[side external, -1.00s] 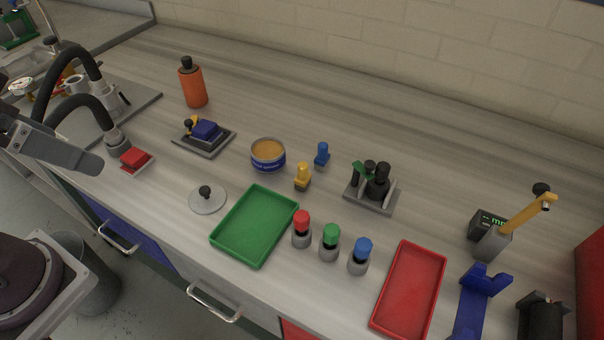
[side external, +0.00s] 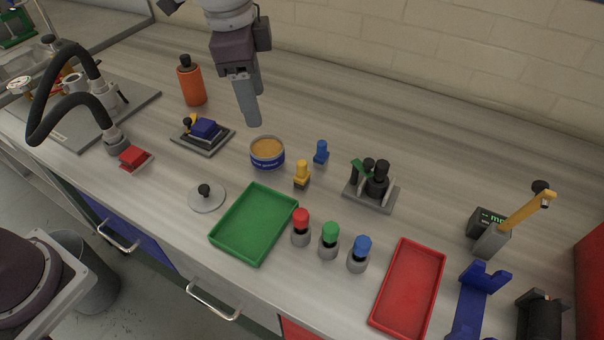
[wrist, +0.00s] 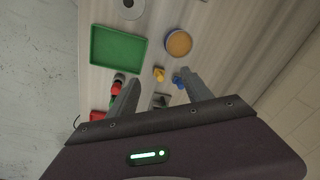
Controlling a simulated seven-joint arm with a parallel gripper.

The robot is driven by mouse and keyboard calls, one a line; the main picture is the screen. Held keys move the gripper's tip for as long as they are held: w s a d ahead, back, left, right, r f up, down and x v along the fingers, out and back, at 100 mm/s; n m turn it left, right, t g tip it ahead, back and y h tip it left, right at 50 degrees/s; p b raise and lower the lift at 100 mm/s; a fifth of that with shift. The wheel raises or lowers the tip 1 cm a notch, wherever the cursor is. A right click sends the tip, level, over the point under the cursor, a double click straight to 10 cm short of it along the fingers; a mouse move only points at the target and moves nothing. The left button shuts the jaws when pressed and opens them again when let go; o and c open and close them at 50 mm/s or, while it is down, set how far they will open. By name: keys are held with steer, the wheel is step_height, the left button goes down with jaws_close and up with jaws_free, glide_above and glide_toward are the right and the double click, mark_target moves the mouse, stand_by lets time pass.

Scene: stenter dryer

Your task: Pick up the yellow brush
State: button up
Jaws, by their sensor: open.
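The yellow brush (side external: 302,171) stands upright on the counter, with a yellow upper part and a dark base.
The blue-labelled tin (side external: 267,153) stands close to the yellow brush. A green tray (side external: 236,258), several colour-capped bottles (side external: 329,240) and a red tray (side external: 374,322) lie in front. A grey holder (side external: 370,197) stands right.

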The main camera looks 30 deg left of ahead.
mark_target(302, 163)
steer(key=w+d+f+m, duration=0.1)
steer(key=d+f, duration=0.1)
steer(key=f, duration=0.1)
steer(key=w+d+f+m+g, duration=0.1)
steer(key=w+d+f, duration=0.1)
steer(key=f, duration=0.2)
steer(key=w+d+f+m, duration=0.1)
steer(key=d+f+m, duration=0.1)
steer(key=f, duration=0.2)
steer(key=shift+w+d, duration=0.15)
steer(key=shift+w, duration=0.15)
steer(key=shift+g, duration=0.3)
step_height(302, 163, down, 8)
steer(key=shift+s+r, duration=0.1)
steer(key=shift+s, duration=0.05)
jaws_close()
